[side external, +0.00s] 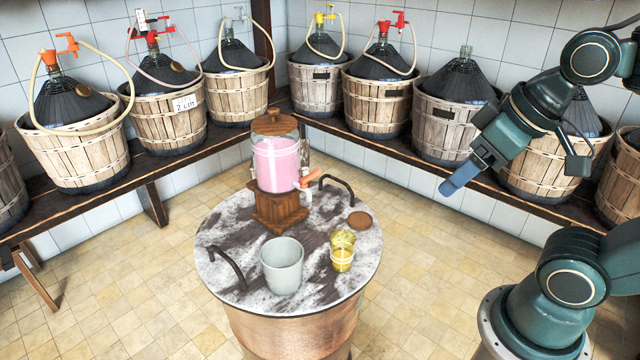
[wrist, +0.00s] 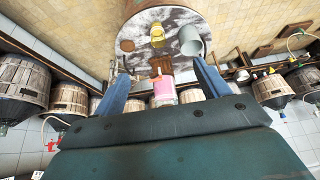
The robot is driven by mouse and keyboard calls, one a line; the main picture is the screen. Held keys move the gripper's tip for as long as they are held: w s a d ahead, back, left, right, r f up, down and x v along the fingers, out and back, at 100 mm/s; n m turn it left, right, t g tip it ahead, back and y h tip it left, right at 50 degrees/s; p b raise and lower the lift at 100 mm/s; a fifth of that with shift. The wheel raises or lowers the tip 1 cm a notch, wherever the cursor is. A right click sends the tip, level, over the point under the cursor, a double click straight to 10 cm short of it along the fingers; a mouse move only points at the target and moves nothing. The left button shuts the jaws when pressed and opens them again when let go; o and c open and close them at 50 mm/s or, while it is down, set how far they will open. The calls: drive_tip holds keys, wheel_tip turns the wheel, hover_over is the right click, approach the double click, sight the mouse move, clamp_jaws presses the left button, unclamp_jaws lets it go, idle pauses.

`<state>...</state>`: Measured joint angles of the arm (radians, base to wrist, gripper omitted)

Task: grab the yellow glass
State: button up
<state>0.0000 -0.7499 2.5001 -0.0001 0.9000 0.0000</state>
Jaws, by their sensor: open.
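The yellow glass (side external: 343,251) stands upright on the round marbled table at its right front, in the side view. It also shows at the top middle of the wrist view (wrist: 157,35), beyond and between my fingers. My gripper (side external: 447,187) is up in the air to the right of the table, well apart from the glass. In the wrist view its two blue fingers (wrist: 159,82) are spread with nothing between them.
A grey-white mug (side external: 282,267) stands left of the glass. A pink drink dispenser (side external: 276,165) on a wooden stand is behind. A round wooden coaster (side external: 359,220) and a metal handle (side external: 337,187) are near. The table (side external: 225,215) is barrel-like. Basketed demijohns (side external: 316,83) line wall benches.

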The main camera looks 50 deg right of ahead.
drive_tip(key=shift+w, duration=0.1)
drive_tip(key=w+d+f+m+g+y, duration=0.2)
drive_tip(key=w+f+m, duration=0.3)
drive_tip(key=w, duration=0.3)
drive_tip(key=w+d+f+m+g+y, duration=0.2)
drive_tip(key=w+f+m, duration=0.25)
drive_tip(key=w, duration=0.35)
drive_tip(key=m+y, duration=0.4)
drive_tip(key=m, duration=0.1)
approach(342, 252)
drive_tip(key=w+a+r+v, duration=0.1)
drive_tip(key=v, duration=0.5)
drive_tip(key=s+d+f+m+t+y, duration=0.2)
drive_tip(key=d+f+m+t+y, duration=0.1)
drive_tip(key=f+m, duration=0.5)
wheel_tip(342, 252, down, 3)
drive_tip(key=shift+d+f+t+y, duration=0.1)
drive_tip(key=shift+d+t+y, duration=0.3)
drive_tip(key=shift+d+y, duration=0.45)
drive_tip(key=shift+x, duration=4.25)
